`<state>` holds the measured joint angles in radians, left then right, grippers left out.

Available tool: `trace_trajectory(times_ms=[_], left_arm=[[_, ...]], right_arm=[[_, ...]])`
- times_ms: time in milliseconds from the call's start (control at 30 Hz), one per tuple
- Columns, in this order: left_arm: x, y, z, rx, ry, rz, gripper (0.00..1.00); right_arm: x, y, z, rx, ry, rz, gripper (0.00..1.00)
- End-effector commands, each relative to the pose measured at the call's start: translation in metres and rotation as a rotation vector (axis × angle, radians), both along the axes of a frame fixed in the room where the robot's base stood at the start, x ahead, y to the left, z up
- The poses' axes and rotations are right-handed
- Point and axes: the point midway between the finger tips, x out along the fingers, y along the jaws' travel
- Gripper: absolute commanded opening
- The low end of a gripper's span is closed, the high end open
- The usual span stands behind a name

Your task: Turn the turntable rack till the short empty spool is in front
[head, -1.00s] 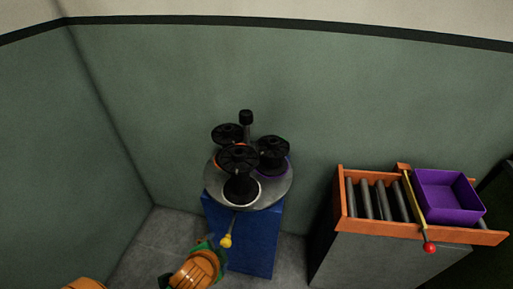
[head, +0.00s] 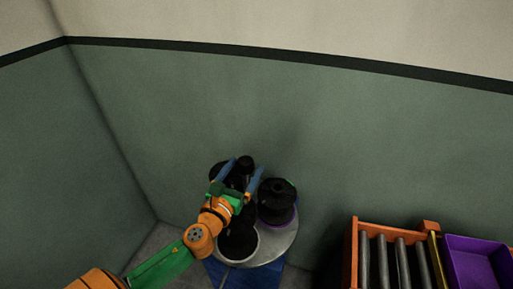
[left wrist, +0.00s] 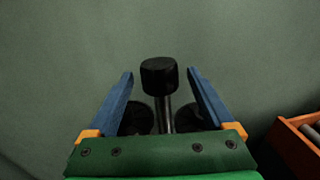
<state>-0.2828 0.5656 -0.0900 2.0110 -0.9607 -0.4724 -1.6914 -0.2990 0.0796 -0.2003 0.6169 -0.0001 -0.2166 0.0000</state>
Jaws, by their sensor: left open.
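The turntable rack's grey disc (head: 285,238) sits on a blue stand (head: 240,276). A black spool (head: 277,203) stands on a purple ring at the right, and another black spool (head: 238,243) stands on a white ring at the front. A third, at back left, is mostly hidden by my arm. I cannot tell which is the short empty one. My left gripper (head: 243,172) is open above the rack. Its blue fingers lie either side of the black post knob (left wrist: 159,74), apparently without touching it. My right gripper is out of view.
An orange-framed roller conveyor (head: 352,255) with a purple bin (head: 478,262) stands at the right. The green wall (head: 340,150) rises close behind the rack. Grey floor shows at the left of the stand.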

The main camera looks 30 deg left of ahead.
Motion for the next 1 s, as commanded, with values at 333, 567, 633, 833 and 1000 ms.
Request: trace_trajectory(times_ms=[333, 567, 633, 833, 1000], left_arm=[[0.053, 0.009, 0.0, -0.007, -0.001, 0.002, 0.86], [0.058, 0.01, -0.001, -0.007, 0.001, 0.002, 0.86], [0.058, 0.01, -0.001, -0.007, 0.001, 0.002, 0.86], [0.058, 0.01, 0.0, -0.007, 0.001, 0.001, 0.38], [0.058, 0.01, -0.001, -0.007, 0.001, 0.002, 0.0]], right_arm=[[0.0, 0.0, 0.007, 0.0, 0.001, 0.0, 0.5], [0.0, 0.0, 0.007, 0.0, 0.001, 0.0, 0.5], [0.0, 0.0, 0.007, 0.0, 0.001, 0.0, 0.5], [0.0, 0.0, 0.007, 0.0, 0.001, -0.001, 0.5], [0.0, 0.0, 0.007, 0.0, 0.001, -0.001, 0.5]])
